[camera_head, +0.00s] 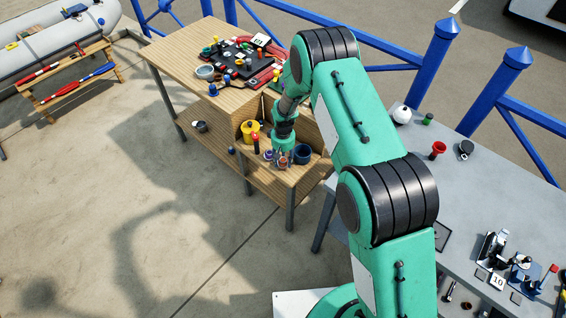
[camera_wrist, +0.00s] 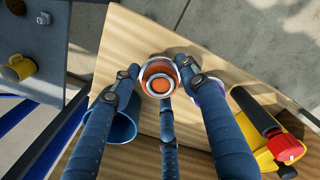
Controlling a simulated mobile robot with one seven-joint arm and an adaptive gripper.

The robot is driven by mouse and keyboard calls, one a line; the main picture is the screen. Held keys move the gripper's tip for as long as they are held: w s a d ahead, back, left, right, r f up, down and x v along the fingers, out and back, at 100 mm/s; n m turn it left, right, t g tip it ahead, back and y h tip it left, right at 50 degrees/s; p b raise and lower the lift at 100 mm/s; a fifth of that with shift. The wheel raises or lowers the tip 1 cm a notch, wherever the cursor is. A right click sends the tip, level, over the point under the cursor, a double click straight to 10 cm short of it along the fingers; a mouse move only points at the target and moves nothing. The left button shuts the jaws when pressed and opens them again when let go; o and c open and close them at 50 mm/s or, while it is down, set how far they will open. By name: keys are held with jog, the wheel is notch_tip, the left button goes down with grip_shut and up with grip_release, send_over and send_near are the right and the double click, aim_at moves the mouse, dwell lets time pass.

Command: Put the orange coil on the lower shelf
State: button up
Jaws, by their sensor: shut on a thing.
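The orange coil (camera_wrist: 153,84) sits between my fingertips in the wrist view, a round thing with an orange inside and a pale rim. My gripper (camera_wrist: 160,76) is shut on it; its dark blue fingers stand around it. Whether the coil touches the wood I cannot tell.
A blue cup (camera_head: 302,153) stands close on the right, and a purple-rimmed piece (camera_head: 268,155) close on the left. A yellow container (camera_head: 249,130) and a red-topped dark piece (camera_head: 255,143) are behind. Bench legs and the upper top (camera_head: 180,55) border the shelf.

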aim_at(283, 160)
jog(key=shift+f, duration=0.6)
jog(key=shift+f, duration=0.2)
jog(key=o, duration=1.3)
jog(key=shift+r, duration=0.1)
notch_tip(283, 160, up, 12)
jog(key=shift+r+p, duration=0.1)
jog(key=shift+p, duration=0.6)
